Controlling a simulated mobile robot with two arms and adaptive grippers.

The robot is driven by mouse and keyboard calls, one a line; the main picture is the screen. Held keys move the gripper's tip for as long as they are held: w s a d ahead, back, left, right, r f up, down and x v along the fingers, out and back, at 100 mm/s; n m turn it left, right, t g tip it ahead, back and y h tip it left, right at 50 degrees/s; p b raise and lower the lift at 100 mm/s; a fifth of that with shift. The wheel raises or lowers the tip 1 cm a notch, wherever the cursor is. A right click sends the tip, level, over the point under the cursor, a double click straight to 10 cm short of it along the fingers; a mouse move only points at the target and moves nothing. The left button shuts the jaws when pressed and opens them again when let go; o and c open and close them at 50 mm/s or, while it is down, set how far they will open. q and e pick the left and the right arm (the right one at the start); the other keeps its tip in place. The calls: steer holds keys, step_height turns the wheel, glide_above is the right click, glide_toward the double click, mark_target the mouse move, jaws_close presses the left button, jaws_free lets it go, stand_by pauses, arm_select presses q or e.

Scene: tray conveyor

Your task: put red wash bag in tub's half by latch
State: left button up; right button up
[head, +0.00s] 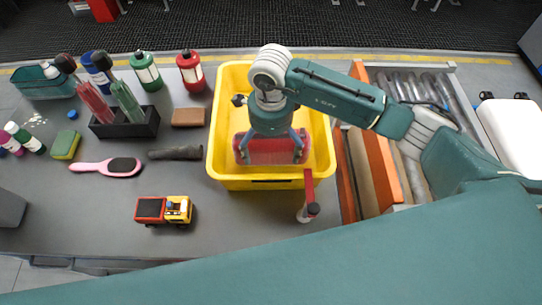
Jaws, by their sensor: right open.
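The red wash bag (270,152) lies inside the yellow tub (224,178), toward the tub's near side. My right gripper (271,158) reaches down into the tub over the bag. Its jaws are open, with one finger near each end of the bag. The gripper's body hides part of the bag, and I cannot tell whether the fingers touch it. My left gripper is out of view.
Left of the tub are a brown block (188,117), a dark cylinder (175,153), a pink hairbrush (107,166), a toy truck (164,210) and a black holder (125,125). A roller conveyor (420,90) with an orange edge lies to the right.

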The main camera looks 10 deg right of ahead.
step_height(320, 180, up, 6)
steer(key=shift+b, duration=0.9)
steer(key=shift+r, duration=0.6)
